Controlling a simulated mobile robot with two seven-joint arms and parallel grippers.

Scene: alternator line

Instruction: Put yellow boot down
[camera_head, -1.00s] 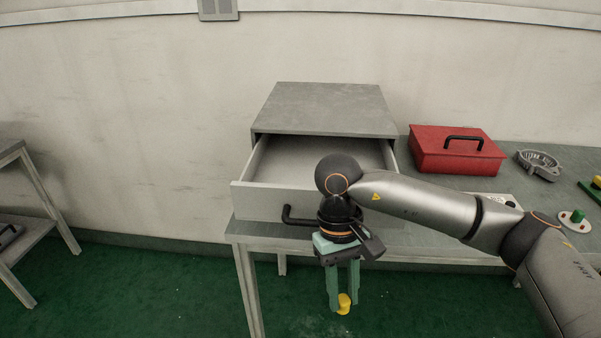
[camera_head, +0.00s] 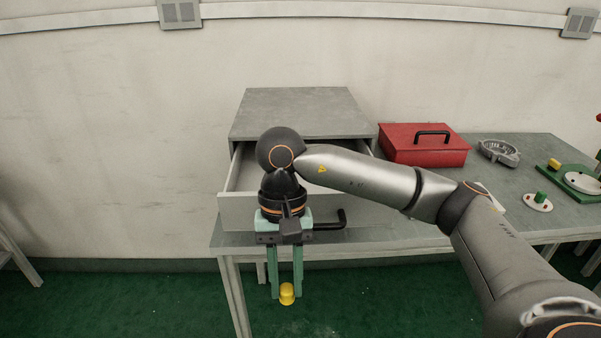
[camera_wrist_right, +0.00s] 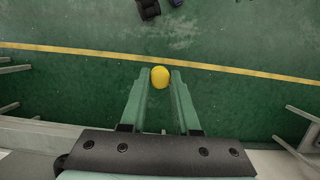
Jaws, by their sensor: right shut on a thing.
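The yellow boot (camera_head: 287,294) is a small rounded yellow piece at the tips of my right gripper (camera_head: 286,288). My right gripper points down and is shut on the boot, in front of the table edge and the open drawer, over the green floor. In the right wrist view the boot (camera_wrist_right: 160,76) sits between the two green fingertips (camera_wrist_right: 160,80). My left gripper is in neither view now.
A grey cabinet (camera_head: 300,112) with its drawer (camera_head: 236,208) pulled out stands on the grey table (camera_head: 390,239). A red toolbox (camera_head: 425,152), a grey metal housing (camera_head: 498,151), a white disc with a green peg (camera_head: 538,204) and a green fixture (camera_head: 566,183) stand to the right.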

